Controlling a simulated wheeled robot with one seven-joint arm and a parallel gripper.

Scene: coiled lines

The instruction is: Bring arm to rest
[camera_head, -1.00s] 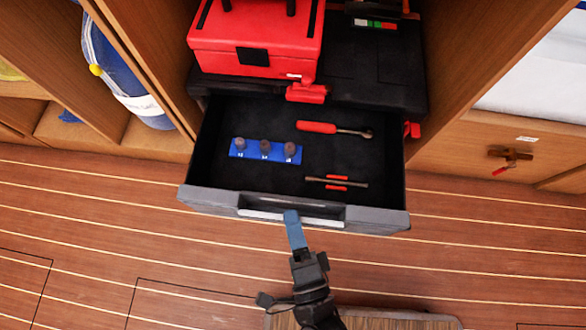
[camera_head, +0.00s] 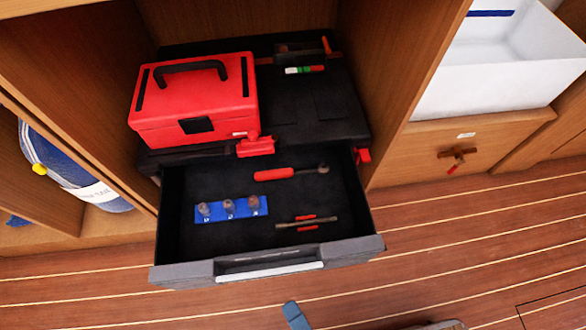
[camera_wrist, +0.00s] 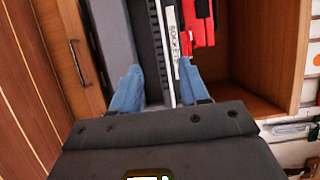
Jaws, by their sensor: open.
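My gripper shows as one blue fingertip (camera_head: 295,315) at the bottom edge of the head view, below and apart from the drawer handle (camera_head: 268,272). In the wrist view both blue fingers of my gripper (camera_wrist: 158,85) are spread apart. A white strip with dark lettering (camera_wrist: 170,45) shows between and beyond them, and nothing is seen gripped. The drawer (camera_head: 190,272) of the black tool chest stands pulled out. It holds a blue socket rail (camera_head: 232,210) with 3 sockets, a red-handled ratchet (camera_head: 275,174) and a thin bar with red parts (camera_head: 306,223).
A red toolbox (camera_head: 195,105) sits on the black chest (camera_head: 315,110) inside a wooden cabinet. A blue bag (camera_head: 70,165) stands in the left compartment. A white bin (camera_head: 490,75) is at the upper right, above a latched wooden panel (camera_head: 470,145). The striped floor (camera_head: 440,225) at right is clear.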

